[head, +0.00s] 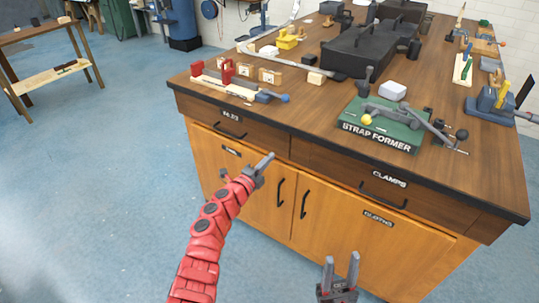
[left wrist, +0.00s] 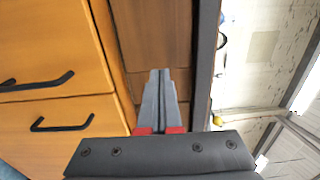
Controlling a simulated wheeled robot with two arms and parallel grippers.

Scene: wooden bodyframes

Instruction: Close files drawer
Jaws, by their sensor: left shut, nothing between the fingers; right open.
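The files drawer (head: 255,137) is the dark brown front with the "FILES" label at the bench's left end, just under the top. Its black handle (head: 230,133) is in the head view. The drawer front looks about flush with the bench; I cannot tell whether a small gap remains. My left gripper (head: 268,157) is shut and empty, close in front of the drawer's lower right part. In the left wrist view its fingers (left wrist: 160,78) point at a brown wooden front; contact cannot be told. My right gripper (head: 342,268) is open and empty, low in front of the bench.
The clamps drawer (head: 350,180) is to the right, with orange cupboard doors (head: 255,198) and black handles below. The benchtop (head: 300,105) holds a strap former (head: 385,125), black boxes (head: 360,50) and tools. A smaller table (head: 45,35) stands far left. The blue floor (head: 110,170) at left is clear.

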